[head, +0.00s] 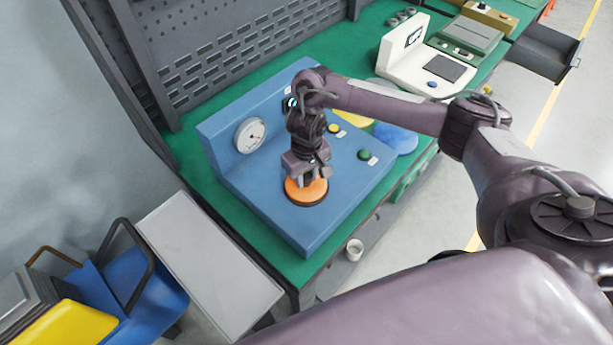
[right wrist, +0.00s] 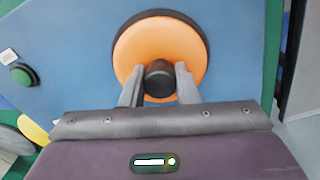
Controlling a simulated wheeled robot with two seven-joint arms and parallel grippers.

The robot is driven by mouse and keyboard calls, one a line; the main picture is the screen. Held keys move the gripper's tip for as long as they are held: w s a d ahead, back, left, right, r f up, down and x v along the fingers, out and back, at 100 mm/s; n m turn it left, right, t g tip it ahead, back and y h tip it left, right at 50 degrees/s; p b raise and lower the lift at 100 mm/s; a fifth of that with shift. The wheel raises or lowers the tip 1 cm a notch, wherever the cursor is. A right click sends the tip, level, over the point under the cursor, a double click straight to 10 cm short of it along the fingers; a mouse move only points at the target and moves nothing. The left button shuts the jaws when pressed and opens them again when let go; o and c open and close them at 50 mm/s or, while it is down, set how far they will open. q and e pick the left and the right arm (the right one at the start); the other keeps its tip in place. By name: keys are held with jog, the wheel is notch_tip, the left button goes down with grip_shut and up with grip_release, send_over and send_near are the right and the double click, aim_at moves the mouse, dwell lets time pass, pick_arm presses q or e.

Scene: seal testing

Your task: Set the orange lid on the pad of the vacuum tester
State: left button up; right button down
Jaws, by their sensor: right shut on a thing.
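The orange lid (head: 307,191) is a round disc with a dark knob in its middle. In the head view it sits over the dark round pad (head: 300,202) on the blue vacuum tester (head: 262,186). My right gripper (head: 308,176) is above the lid, its fingers pointing down. In the right wrist view the gripper (right wrist: 158,85) has a finger on each side of the knob of the lid (right wrist: 150,45), shut on it. A dark rim of the pad (right wrist: 190,22) shows around the far edge of the lid. I cannot tell whether lid and pad touch. My left gripper is not in view.
The tester carries a dial gauge (head: 250,135) and a green button (head: 365,155). A blue round lid (head: 396,139) and a partly hidden yellow one (head: 353,117) lie behind it on the green bench. A white device (head: 425,65) stands further back.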

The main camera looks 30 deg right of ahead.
aim_at(306, 176)
jog(key=c, duration=1.1)
grip_release()
notch_tip(306, 176, up, 12)
jog(key=p, duration=0.4)
